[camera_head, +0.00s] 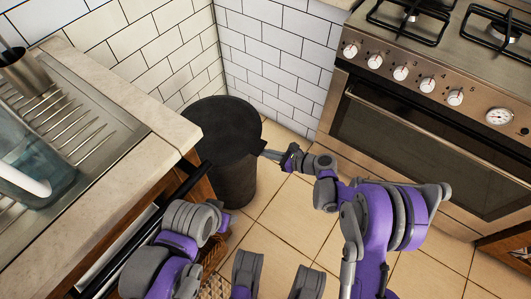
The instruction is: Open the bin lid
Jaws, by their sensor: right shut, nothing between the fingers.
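The bin (236,185) is a dark round bin standing on the tiled floor in the corner, between the counter and the oven. Its dark lid (215,128) lies across the top and looks closed. My right gripper (264,152) is shut and empty at the lid's right front edge. It seems to touch or nearly touch the rim; I cannot tell which. My left arm (190,218) shows at the lower left beside the counter, but I cannot make out its gripper.
A counter (135,110) with a metal sink drainer (65,125) stands at the left, close to the bin. A stove with an oven (410,145) stands at the right. White tiled walls (270,50) meet behind the bin. Bare floor (285,225) lies in front.

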